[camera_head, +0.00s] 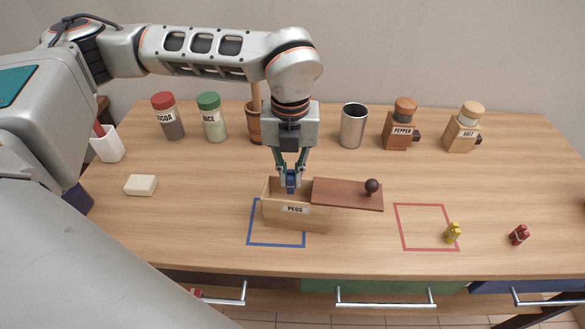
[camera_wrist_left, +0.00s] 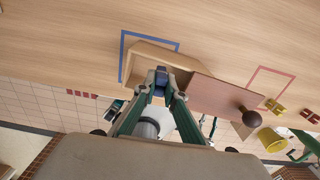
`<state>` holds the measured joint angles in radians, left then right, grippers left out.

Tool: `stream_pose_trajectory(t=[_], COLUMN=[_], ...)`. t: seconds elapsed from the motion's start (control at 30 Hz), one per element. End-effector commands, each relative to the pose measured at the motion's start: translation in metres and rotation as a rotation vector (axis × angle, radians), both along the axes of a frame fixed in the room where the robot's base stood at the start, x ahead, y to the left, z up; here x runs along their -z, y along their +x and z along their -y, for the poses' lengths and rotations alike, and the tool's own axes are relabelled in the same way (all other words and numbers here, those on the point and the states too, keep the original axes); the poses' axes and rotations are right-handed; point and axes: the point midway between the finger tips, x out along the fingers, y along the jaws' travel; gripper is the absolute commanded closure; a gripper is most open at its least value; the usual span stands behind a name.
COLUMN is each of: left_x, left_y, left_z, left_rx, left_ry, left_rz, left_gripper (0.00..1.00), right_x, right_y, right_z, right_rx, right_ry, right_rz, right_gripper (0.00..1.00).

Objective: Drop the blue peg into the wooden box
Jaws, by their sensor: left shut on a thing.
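The wooden box (camera_head: 285,214), labelled PEGS, stands partly over the blue outline on the table. Its dark red-brown lid (camera_head: 345,193) with a round knob is slid to the right, so the left part of the box is open. My left gripper (camera_head: 291,183) points down over this opening and is shut on the blue peg (camera_head: 291,176). In the left wrist view the blue peg (camera_wrist_left: 161,77) sits between the fingertips (camera_wrist_left: 158,92), above the box opening (camera_wrist_left: 143,58). The peg's lower end is partly hidden. My right gripper is not in view.
A yellow peg (camera_head: 452,233) lies by the red outline (camera_head: 398,226), and a red peg (camera_head: 519,235) is farther right. Jars (camera_head: 212,120), a metal cup (camera_head: 353,127), pepper (camera_head: 400,125) and salt (camera_head: 464,128) mills stand at the back. A white block (camera_head: 141,185) lies left.

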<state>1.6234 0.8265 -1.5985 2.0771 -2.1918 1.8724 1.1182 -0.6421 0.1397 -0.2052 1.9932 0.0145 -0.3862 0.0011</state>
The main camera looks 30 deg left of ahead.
Motion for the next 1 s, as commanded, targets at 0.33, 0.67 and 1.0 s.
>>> stream_pose_trajectory(t=[0.33, 0.67, 1.0], left_x=[0.004, 0.004, -0.026], left_y=[0.000, 0.000, 0.002], left_z=[0.000, 0.000, 0.000], left_rx=[0.000, 0.000, 0.000], left_ry=[0.000, 0.000, -0.002], left_rz=[0.002, 0.001, 0.008], left_gripper=[0.87, 0.70, 0.70], right_x=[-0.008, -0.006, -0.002], right_y=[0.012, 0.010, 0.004], right_z=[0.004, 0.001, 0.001], right_rx=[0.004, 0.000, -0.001], right_ry=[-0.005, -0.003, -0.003], right_rz=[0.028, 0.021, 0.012], right_gripper=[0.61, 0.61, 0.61])
